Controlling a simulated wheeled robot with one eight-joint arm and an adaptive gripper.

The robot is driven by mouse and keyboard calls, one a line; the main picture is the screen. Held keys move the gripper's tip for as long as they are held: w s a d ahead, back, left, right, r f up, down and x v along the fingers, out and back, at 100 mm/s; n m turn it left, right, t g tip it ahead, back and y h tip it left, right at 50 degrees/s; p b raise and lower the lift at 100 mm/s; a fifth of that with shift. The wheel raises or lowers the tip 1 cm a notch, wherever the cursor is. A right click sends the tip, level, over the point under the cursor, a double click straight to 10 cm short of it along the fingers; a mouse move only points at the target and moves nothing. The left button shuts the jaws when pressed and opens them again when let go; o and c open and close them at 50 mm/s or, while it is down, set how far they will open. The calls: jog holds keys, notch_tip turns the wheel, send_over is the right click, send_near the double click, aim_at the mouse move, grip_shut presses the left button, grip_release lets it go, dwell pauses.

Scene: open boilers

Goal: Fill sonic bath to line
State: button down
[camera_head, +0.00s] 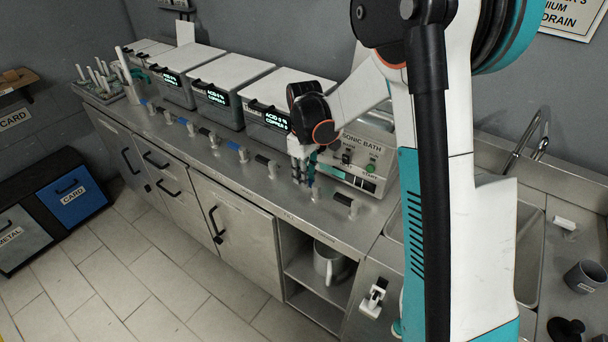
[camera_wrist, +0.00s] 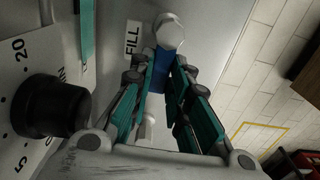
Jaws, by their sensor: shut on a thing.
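The sonic bath (camera_head: 362,150) stands on the steel counter, with a front panel partly hidden behind my arm. In the wrist view a black dial knob (camera_wrist: 50,105) and an upright teal strip (camera_wrist: 87,30) show on its panel. My gripper (camera_head: 303,180) is low at the counter's front, before the bath. In the wrist view my gripper (camera_wrist: 167,72) is shut on a blue-handled tap (camera_wrist: 162,62) with a pale rounded end, next to a FILL label (camera_wrist: 132,38). A black-handled tap (camera_head: 345,200) stands to its right.
Several acid baths (camera_head: 210,90) line the counter to the left, with blue and black taps before them. A sink (camera_head: 527,255) lies to the right behind my arm. A grey jug (camera_head: 328,262) sits on the open shelf. The tiled floor in front is clear.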

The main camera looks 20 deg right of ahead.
jog(key=c, duration=1.5)
grip_release()
notch_tip(320, 180, up, 12)
